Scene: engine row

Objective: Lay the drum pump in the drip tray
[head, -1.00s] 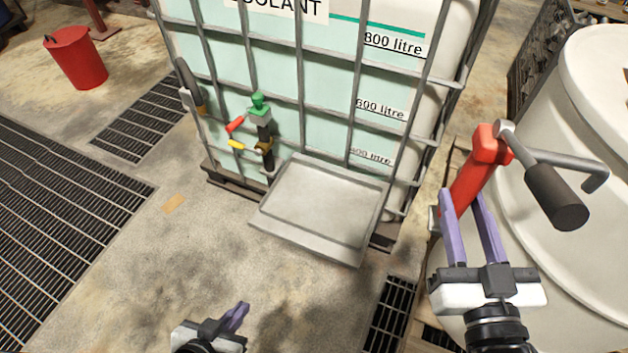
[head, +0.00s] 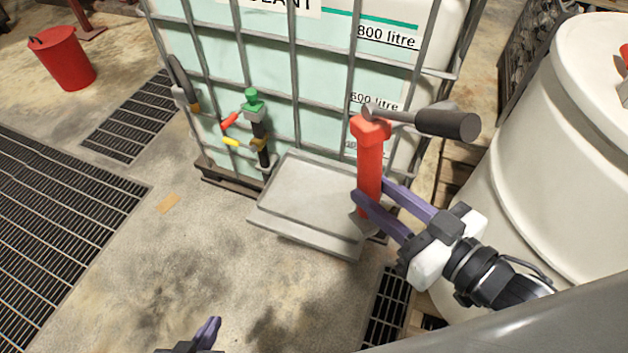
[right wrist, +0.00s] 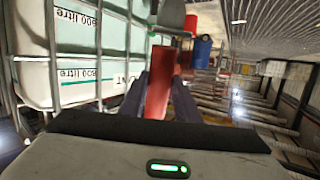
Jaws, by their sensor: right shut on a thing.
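The drum pump (head: 369,165) has a red body and a grey crank arm with a dark handle. It is upright in the head view, in front of the right part of the drip tray. My right gripper (head: 368,194) is shut on its red body; the right wrist view also shows the red pump (right wrist: 160,85) between the fingers. The grey drip tray (head: 300,195) lies at the foot of the coolant tank, its right corner partly hidden by the pump and gripper. My left gripper (head: 207,333) shows only partly at the bottom edge; its opening is unclear.
The caged coolant tank (head: 330,75) stands behind the tray, with a green-topped valve (head: 254,105) and hoses at its left. A white drum (head: 545,150) stands at the right. Floor grates (head: 60,230) and a red bucket (head: 62,57) are at the left. Floor before the tray is clear.

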